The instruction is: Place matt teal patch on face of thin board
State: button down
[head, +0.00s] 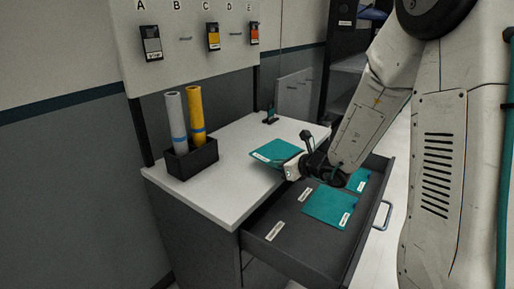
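A teal patch (276,151) with a white label is at the right edge of the white worktop, tilted, with its near edge at my gripper (294,170). My gripper appears shut on that edge, though its fingertips are small and partly hidden. Two more teal patches lie in the open drawer: one in the middle (328,205) and one farther back (359,180), partly behind my arm. Each has a white label that I cannot read. I cannot tell matt from glossy.
The dark open drawer (290,243) juts out below the worktop (213,195). A black holder (193,160) with grey and yellow rolls stands at left. A small dark stand (270,116) is at the back. Samples hang on a panel (190,60) lettered A to E. The worktop's front is clear.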

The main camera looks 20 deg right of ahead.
jog(key=s+d+n+g+y, duration=0.1)
jog(key=s+y, duration=0.1)
jog(key=s, duration=0.3)
send_over(247, 174)
jog(key=shift+s+f+n, duration=0.25)
jog(key=shift+f+n, duration=0.05)
jog(key=shift+f, duration=0.35)
jog(key=shift+w+f, duration=0.1)
jog(key=shift+f, duration=1.7)
jog(key=shift+f, duration=0.2)
jog(key=c, duration=1.6)
grip_release()
jog(key=shift+r, duration=0.2)
